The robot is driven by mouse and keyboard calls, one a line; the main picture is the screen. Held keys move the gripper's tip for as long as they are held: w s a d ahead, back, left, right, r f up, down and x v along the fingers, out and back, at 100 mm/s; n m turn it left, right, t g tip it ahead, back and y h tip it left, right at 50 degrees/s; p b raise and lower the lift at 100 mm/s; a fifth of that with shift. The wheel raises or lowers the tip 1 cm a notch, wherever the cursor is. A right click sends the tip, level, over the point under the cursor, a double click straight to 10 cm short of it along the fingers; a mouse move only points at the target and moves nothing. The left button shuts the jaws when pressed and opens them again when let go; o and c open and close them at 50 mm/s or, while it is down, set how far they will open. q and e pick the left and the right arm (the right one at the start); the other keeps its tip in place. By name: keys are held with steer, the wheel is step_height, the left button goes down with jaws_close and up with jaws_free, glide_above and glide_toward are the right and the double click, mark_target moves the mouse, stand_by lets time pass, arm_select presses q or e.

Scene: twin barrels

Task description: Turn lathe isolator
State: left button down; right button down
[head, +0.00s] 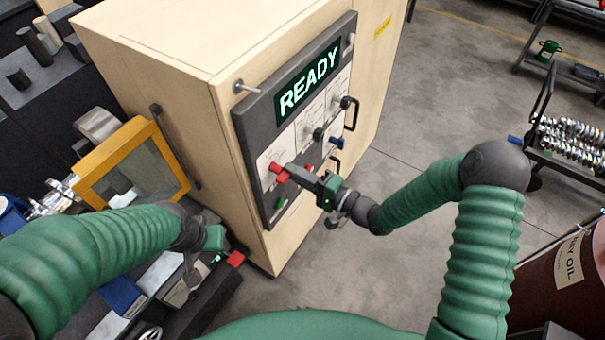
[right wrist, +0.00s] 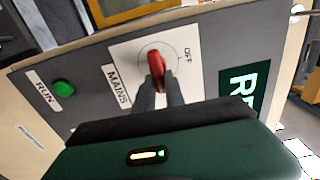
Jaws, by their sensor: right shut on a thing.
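The lathe isolator is a red knob (right wrist: 157,70) on a white plate marked MAINS and OFF. In the head view the red knob (head: 279,173) sits on the lower left of the dark control panel (head: 245,122). My right gripper (right wrist: 158,90) is shut on the red knob, with one dark finger on each side. In the head view my right gripper (head: 294,174) reaches the panel from the right. My left gripper (head: 191,268) hangs low at the left over the lathe bed; its fingers are too unclear to judge.
A lit READY display (head: 309,79) tops the panel. A green RUN button (right wrist: 65,88) is beside the isolator plate. A black handle (head: 349,113) sticks out at the right. A yellow-framed guard (head: 131,160) stands left of the cabinet. Open floor (head: 440,110) lies right.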

steer(key=shift+w+a+r, duration=0.2)
steer(key=shift+a+r, duration=0.05)
steer(key=shift+r, duration=0.2)
steer(key=c, duration=1.8)
jaws_free()
steer(key=o, duration=0.4)
steer(key=shift+s, duration=0.15)
steer(key=shift+f, duration=0.2)
